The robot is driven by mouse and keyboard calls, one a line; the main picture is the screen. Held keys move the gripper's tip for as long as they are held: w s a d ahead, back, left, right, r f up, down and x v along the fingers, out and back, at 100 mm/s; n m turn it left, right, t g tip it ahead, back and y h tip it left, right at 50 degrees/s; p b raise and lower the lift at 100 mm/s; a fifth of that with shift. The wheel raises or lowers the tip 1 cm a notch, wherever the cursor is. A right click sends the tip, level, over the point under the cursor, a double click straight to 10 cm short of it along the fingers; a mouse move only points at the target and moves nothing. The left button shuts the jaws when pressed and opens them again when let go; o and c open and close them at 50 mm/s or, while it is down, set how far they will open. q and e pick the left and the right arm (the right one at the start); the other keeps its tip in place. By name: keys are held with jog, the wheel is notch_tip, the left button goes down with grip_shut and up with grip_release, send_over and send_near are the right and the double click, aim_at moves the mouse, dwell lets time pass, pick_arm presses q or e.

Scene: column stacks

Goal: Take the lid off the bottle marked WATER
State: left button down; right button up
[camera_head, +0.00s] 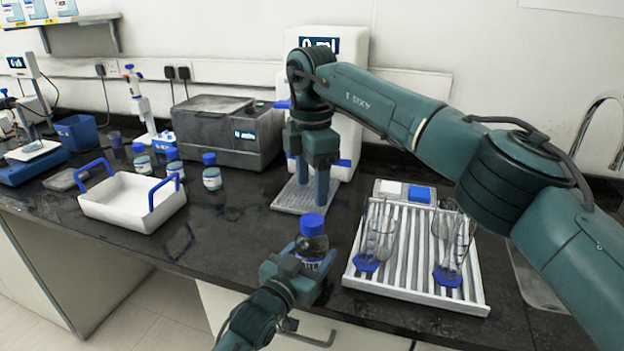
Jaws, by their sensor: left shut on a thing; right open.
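A clear bottle (312,243) with dark contents and a blue lid (312,223) stands upright near the counter's front edge. Its lid is on. A label shows low on the bottle, partly hidden by the gripper, and I cannot read it. My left gripper (309,258) is shut around the bottle's body from the front. My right gripper (318,196) points down, open and empty, with its fingers just above and behind the lid. I cannot tell whether they touch the lid.
A draining rack (415,285) holding glassware is close on the right. A white dispenser (345,120) and a grey machine (226,140) stand behind. Dark counter is clear left of the bottle.

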aim_at(312, 219)
jog(key=m, duration=0.8)
jog(key=shift+f, duration=0.1)
jog(key=shift+m, duration=0.3)
jog(key=shift+f, duration=3.95)
jog(key=shift+c, duration=0.3)
